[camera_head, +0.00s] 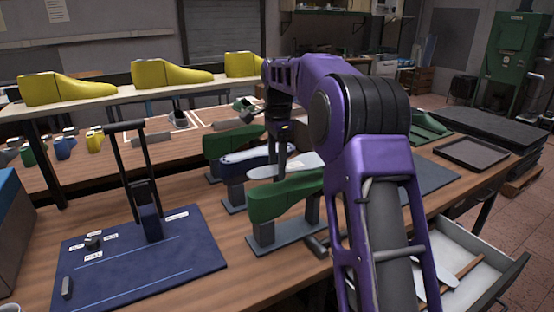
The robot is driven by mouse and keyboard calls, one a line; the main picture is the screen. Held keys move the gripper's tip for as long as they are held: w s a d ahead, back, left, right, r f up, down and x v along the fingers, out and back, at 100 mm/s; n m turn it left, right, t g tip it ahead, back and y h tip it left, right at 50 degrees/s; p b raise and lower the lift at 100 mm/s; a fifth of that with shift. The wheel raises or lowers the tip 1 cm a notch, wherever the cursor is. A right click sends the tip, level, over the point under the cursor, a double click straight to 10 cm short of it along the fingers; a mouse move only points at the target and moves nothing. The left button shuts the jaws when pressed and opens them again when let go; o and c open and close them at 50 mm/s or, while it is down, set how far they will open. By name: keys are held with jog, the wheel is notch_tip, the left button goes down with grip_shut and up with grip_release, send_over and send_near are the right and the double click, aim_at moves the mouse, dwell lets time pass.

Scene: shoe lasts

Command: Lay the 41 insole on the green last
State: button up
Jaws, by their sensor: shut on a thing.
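A green last (283,198) stands sole up on a dark stand on the workbench, left of my arm. Another green last (232,140) stands farther back. My gripper (281,168) points down and is shut on a pale, flat insole (298,166). The insole is just above and behind the front green last; I cannot tell whether it touches it. My arm hides the right end of the front last. No size mark is readable on the insole.
A blue last with a pale top (250,160) stands between the green ones. A blue mat (170,262) with a black upright device (145,190) lies left. Yellow lasts (65,90) line a raised shelf. An open drawer (478,262) with pale flat pieces is at right.

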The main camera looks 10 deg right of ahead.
aim_at(276, 188)
jog(key=shift+a+f+b, duration=0.1)
jog(key=shift+f+b, duration=0.95)
jog(key=shift+f, duration=1.2)
jog(key=o, duration=1.4)
notch_tip(276, 188, up, 17)
jog(key=p, duration=0.3)
jog(key=shift+r+p, duration=0.2)
jog(key=shift+p, duration=0.1)
